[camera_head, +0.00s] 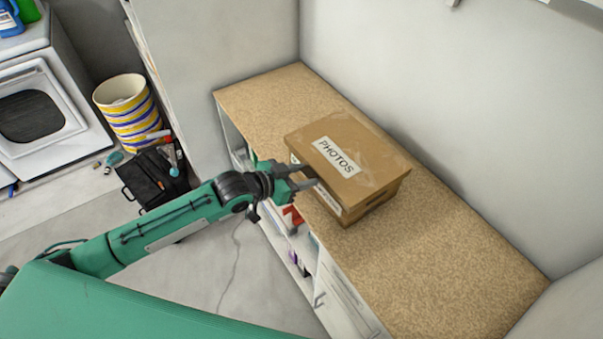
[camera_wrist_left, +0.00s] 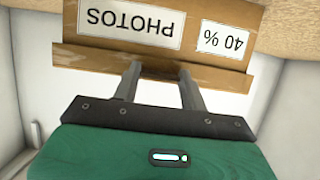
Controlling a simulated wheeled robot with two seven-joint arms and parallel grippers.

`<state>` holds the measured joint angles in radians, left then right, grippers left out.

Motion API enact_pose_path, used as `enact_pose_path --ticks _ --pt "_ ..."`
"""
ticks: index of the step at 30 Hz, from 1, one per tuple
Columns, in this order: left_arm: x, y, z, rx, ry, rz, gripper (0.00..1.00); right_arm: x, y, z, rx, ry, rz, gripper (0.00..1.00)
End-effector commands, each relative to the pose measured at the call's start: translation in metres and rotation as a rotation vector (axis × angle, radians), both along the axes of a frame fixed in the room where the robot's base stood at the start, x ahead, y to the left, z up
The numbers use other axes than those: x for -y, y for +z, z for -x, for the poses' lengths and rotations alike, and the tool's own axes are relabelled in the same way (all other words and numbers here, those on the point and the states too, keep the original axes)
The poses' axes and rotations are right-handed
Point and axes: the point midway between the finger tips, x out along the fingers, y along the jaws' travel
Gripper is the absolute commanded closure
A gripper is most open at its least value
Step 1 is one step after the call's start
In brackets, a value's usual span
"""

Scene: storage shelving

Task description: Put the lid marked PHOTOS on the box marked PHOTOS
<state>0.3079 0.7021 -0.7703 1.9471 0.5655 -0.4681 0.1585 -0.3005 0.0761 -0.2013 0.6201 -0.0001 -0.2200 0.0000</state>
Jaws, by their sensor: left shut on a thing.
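The cardboard lid (camera_head: 378,152) marked PHOTOS lies over the top of the brown box (camera_head: 372,208) on the speckled countertop. I cannot tell whether it is fully seated. In the left wrist view, upside down, the box side (camera_wrist_left: 189,36) carries a PHOTOS label and a 40 % label, and the lid's rim (camera_wrist_left: 90,60) runs along it. My left gripper (camera_head: 312,182) is at the lid's near left edge, shut on it; its fingers (camera_wrist_left: 158,70) reach the rim in the wrist view. My right gripper is not in view.
The countertop (camera_head: 460,265) is clear behind and in front of the box, with a wall (camera_head: 480,110) along its right side. Shelves with small items sit below its left edge. A striped bin (camera_head: 127,112), a black bag (camera_head: 150,180) and a white appliance (camera_head: 45,115) stand left.

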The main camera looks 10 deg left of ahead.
Motion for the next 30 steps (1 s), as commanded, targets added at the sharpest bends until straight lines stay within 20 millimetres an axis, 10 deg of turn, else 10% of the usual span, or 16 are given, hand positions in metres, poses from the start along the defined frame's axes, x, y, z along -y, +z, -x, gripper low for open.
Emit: enact_pose_path --ticks 10,11,15,30 --pt "0.000 -0.001 0.000 0.001 0.000 0.001 0.81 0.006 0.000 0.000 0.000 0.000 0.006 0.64" --pt "0.000 -0.001 0.000 0.001 0.000 0.001 0.55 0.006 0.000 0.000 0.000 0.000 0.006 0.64" --pt "0.000 -0.001 0.000 0.001 0.000 0.001 0.32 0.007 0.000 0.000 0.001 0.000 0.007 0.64" --pt "-0.014 0.004 0.014 0.002 0.000 -0.002 0.32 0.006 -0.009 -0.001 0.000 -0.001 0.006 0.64"
